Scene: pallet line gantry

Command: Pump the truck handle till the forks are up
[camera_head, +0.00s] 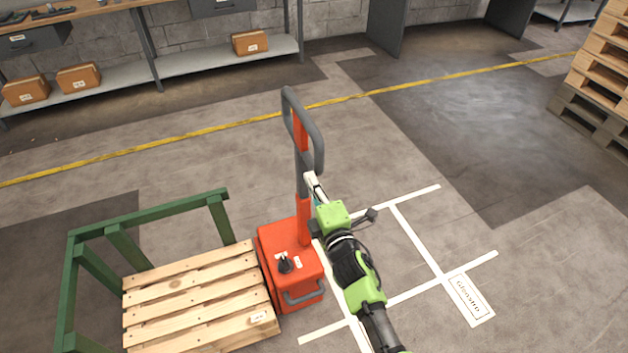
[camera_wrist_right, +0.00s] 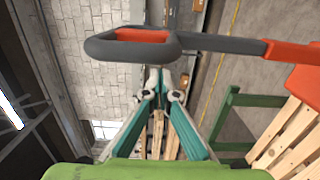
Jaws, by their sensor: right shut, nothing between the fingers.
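The red pallet truck (camera_head: 290,262) stands upright with its orange shaft and grey loop handle (camera_head: 318,150) rising from it. A wooden pallet (camera_head: 200,295) sits at its left; the forks are hidden there, so their height cannot be told. My right gripper (camera_head: 311,182) is beside the handle shaft, below the loop, its fingers shut and empty. In the right wrist view the grey loop (camera_wrist_right: 200,42) crosses just beyond the fingertips (camera_wrist_right: 166,80); whether they touch is unclear. My left gripper is out of view.
A green frame (camera_head: 150,225) surrounds the pallet's back and left. White floor lines and a ground label (camera_head: 468,297) lie to the right. Shelving with cardboard boxes (camera_head: 250,43) stands behind, and stacked pallets (camera_head: 603,62) at far right. The floor between is clear.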

